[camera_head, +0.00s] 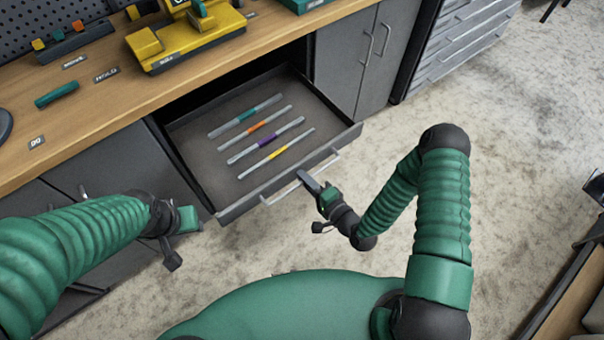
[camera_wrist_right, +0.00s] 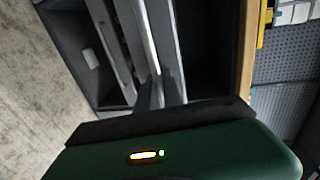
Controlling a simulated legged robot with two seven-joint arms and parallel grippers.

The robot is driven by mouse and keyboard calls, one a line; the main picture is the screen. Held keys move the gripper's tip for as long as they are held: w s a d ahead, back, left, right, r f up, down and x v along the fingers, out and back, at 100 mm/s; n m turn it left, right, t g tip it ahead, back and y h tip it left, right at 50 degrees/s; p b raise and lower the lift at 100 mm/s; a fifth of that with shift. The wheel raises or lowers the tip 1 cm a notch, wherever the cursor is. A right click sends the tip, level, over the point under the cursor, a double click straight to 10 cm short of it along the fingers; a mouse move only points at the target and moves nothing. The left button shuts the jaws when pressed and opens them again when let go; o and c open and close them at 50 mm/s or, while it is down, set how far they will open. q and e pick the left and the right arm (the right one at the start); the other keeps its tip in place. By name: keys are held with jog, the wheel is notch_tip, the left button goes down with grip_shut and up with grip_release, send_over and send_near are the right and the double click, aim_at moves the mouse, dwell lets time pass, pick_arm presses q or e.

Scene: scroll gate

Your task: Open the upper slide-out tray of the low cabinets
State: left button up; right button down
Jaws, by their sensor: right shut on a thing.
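The upper slide-out tray (camera_head: 252,192) of the low cabinet stands pulled out from under the workbench. Several slim tools with coloured bands lie in it. Its long pale bar handle (camera_head: 325,165) runs along the front. My right gripper (camera_head: 306,183) is at the middle of this handle and shut on it. In the right wrist view the fingers (camera_wrist_right: 161,92) meet the handle bar (camera_wrist_right: 138,35). My left gripper (camera_head: 180,240) hangs left of the tray, apart from it; its fingers are too unclear to judge.
The wooden worktop (camera_head: 110,100) carries a yellow machine (camera_head: 185,42) and a green tool (camera_head: 57,94). Grey cabinet doors (camera_head: 350,65) stand right of the tray. A drawer unit (camera_head: 465,40) stands further right. Bare floor (camera_head: 530,150) lies open on the right.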

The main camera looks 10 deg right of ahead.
jog(key=shift+s+f, duration=0.1)
jog(key=shift+f, duration=0.1)
jog(key=c, duration=1.5)
grip_release()
jog(key=shift+c, duration=0.2)
jog(key=shift+o, duration=0.2)
jog(key=shift+r, duration=0.1)
jog(key=p+v, duration=0.1)
jog(key=v, duration=1.5)
jog(key=shift+s+d+p, duration=0.2)
jog(key=shift+d+p, duration=0.1)
jog(key=shift+d, duration=0.05)
